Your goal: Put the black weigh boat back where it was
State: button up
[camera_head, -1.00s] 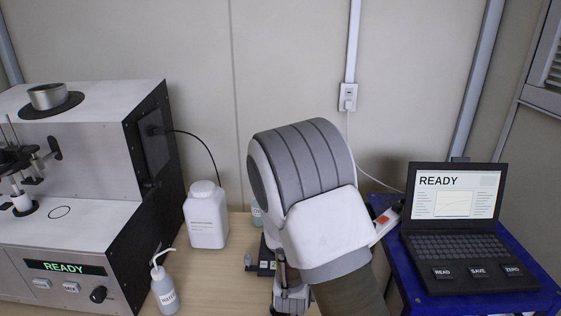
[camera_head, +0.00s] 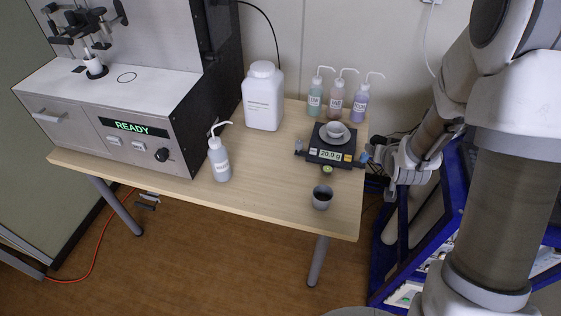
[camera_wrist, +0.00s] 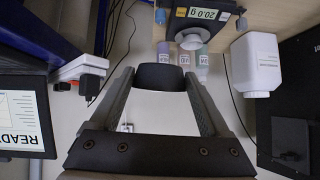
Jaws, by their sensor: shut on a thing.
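The black weigh boat (camera_wrist: 160,78) is between my fingertips in the wrist view. My gripper (camera_wrist: 160,72) is shut on it and holds it off the bench, in the air. In the head view, my wrist is at the right, beside the bench's right edge; the fingers and the boat are not clear there. The balance (camera_head: 322,154) carries a pale round dish (camera_head: 335,130) and reads 20.0 g. It also shows upside down at the top of the wrist view (camera_wrist: 212,4).
Three wash bottles (camera_head: 336,100) stand behind the balance, with a white jar (camera_head: 263,98) to their left. A grey cup (camera_head: 322,198) and another wash bottle (camera_head: 218,160) stand near the front edge. The analyser (camera_head: 135,120) fills the left.

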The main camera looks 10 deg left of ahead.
jog(key=a+f+n+y+b, duration=0.2)
jog(key=a+f+n+b, duration=0.1)
jog(key=a+f+b, duration=0.3)
jog(key=w+a+f+n+y+b, duration=0.1)
jog(key=a+f+n+y+b, duration=0.2)
jog(key=a+f+b, duration=0.4)
jog(key=a+f+n+g+y+b, duration=0.1)
jog(key=a+f+n+y+b, duration=0.2)
jog(key=a+b, duration=1)
jog(key=shift+w+a+f, duration=0.1)
jog(key=shift+a+f, duration=0.5)
jog(key=shift+f, duration=0.35)
jog(key=shift+w+a+f, duration=0.1)
jog(key=shift+a+f, duration=0.5)
jog(key=shift+f, duration=0.35)
jog(key=shift+f+b, duration=0.95)
jog(key=shift+f, duration=1)
jog(key=shift+f, duration=0.25)
jog(key=o, duration=0.9)
jog(key=shift+r, duration=0.1)
